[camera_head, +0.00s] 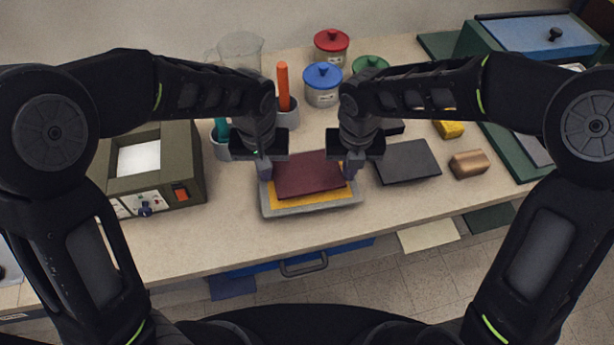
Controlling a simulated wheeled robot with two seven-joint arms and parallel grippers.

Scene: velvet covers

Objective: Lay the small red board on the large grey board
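The small red board (308,176), dark red, lies flat or hovers over a yellow board (311,200) in the middle of the worktop. The yellow board rests on a large light grey board (312,211), whose front rim shows. Whether red and yellow touch is unclear. My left gripper (264,171) is at the red board's left edge, pointing down. My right gripper (352,167) is at its right edge, also pointing down. The fingers look close together, but I cannot tell whether they grip the red board's edges.
A dark grey board (407,161) lies to the right, beside a bronze block (468,164) and a yellow block (448,129). An olive device (155,170) stands left. Lidded jars (323,85) and a cup with an orange stick (283,88) stand behind. The front worktop is clear.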

